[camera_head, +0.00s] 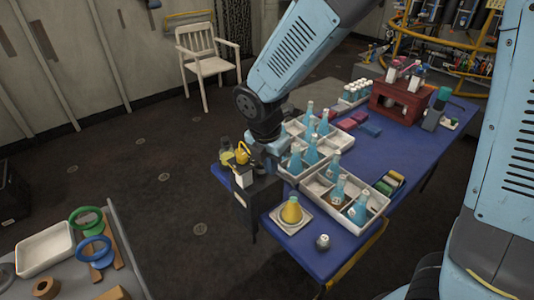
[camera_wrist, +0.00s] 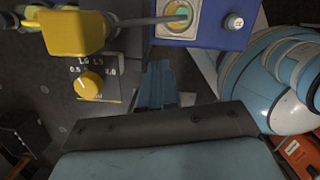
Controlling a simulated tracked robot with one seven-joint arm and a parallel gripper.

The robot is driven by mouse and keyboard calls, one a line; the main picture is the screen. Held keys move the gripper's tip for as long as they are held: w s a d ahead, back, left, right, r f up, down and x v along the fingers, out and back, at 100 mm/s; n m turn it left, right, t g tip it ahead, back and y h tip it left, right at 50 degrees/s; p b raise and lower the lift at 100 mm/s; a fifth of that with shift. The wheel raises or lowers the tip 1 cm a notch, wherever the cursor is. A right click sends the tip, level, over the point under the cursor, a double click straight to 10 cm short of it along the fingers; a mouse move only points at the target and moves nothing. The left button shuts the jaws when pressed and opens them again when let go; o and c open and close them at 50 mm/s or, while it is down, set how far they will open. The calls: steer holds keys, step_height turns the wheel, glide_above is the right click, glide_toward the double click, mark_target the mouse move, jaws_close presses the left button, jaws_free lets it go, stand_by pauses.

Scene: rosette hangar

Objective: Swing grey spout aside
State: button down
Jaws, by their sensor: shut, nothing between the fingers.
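The grey spout (camera_wrist: 132,21) shows in the wrist view as a thin bar. It runs right from a yellow block (camera_wrist: 75,31), and its tip reaches over or beside the flask. Below the block is a dark panel with a yellow dial (camera_wrist: 89,86) and a printed scale. The flask, yellow in the head view (camera_head: 291,211), stands on a pale square stand (camera_head: 302,219). My gripper (camera_wrist: 160,83) is shut and empty, its blue fingers below and apart from the spout in the wrist picture. In the head view my wrist hides much of the dispenser, and the fingertips are not clear.
The blue table (camera_head: 340,245) holds divided white trays (camera_head: 322,203) of blue flasks close to my wrist. A white knobbed jar (camera_head: 322,241) stands near the flask. A grey side table (camera_head: 127,262) with rings is at lower left. Dark floor lies between.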

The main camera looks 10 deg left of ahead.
steer(key=w+d+f, duration=0.1)
steer(key=w+f, duration=0.2)
steer(key=f, duration=0.2)
steer(key=shift+w+d+f, duration=0.2)
steer(key=shift+d+f, duration=0.1)
steer(key=shift+d, duration=0.05)
